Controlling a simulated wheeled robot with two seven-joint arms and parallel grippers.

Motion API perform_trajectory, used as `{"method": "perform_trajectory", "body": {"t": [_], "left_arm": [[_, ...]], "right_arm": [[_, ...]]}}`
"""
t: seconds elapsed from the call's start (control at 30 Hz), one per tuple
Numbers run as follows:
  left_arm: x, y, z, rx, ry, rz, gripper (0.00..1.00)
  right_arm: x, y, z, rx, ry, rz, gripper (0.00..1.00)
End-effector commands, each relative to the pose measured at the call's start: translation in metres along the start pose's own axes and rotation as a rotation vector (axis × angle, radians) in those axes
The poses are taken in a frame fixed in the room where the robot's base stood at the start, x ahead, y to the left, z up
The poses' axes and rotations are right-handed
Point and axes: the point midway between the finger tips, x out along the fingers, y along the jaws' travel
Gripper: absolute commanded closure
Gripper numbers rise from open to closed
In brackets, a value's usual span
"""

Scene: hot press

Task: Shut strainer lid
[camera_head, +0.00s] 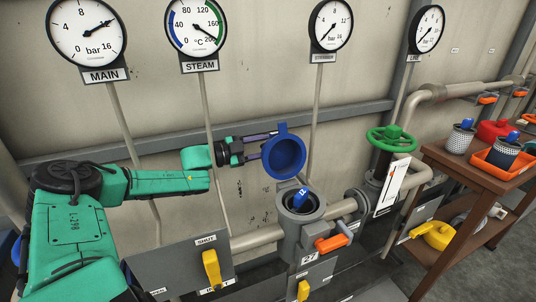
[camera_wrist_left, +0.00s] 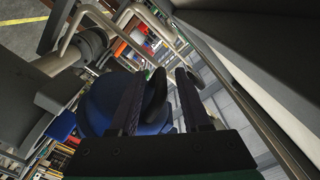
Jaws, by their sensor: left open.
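The blue strainer lid (camera_head: 284,158) stands raised above and behind the grey strainer body (camera_head: 302,228), whose round mouth is uncovered. A blue-handled insert (camera_head: 300,197) shows inside the mouth. My left gripper (camera_head: 268,145) is open and reaches in from the left, its fingertips at the lid's upper left side. In the left wrist view the blue lid (camera_wrist_left: 97,105) lies behind and left of the fingers. A dark rounded piece shows between the fingers there; whether they touch it, I cannot tell. My right gripper is not in view.
An orange handle (camera_head: 331,243) sits at the strainer's front right. Yellow switches (camera_head: 211,269) are on the panel below. A green handwheel (camera_head: 391,139) stands right of the lid, beside a brown cart (camera_head: 462,168). Gauges and thin pipes line the wall behind.

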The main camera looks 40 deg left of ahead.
Motion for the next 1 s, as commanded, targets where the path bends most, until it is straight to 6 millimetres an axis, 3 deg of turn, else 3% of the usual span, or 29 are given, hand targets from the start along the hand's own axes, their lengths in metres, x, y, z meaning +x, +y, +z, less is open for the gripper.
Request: {"method": "perform_trajectory", "body": {"t": [0.23, 0.27, 0.37, 1.0], "left_arm": [[0.0014, -0.001, -0.0016, 0.0, 0.001, 0.0, 0.53], [0.0013, -0.001, -0.0016, 0.0, 0.001, 0.0, 0.6], [0.0013, -0.0011, -0.0017, 0.001, 0.001, 0.0, 0.99], [0.0013, -0.0053, -0.0041, 0.004, 0.005, -0.007, 1.0]], "right_arm": [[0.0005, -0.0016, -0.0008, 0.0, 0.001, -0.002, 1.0], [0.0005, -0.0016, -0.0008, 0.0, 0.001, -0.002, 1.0], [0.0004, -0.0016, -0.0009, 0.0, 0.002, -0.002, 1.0], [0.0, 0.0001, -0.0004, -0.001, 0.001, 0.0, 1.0]]}}
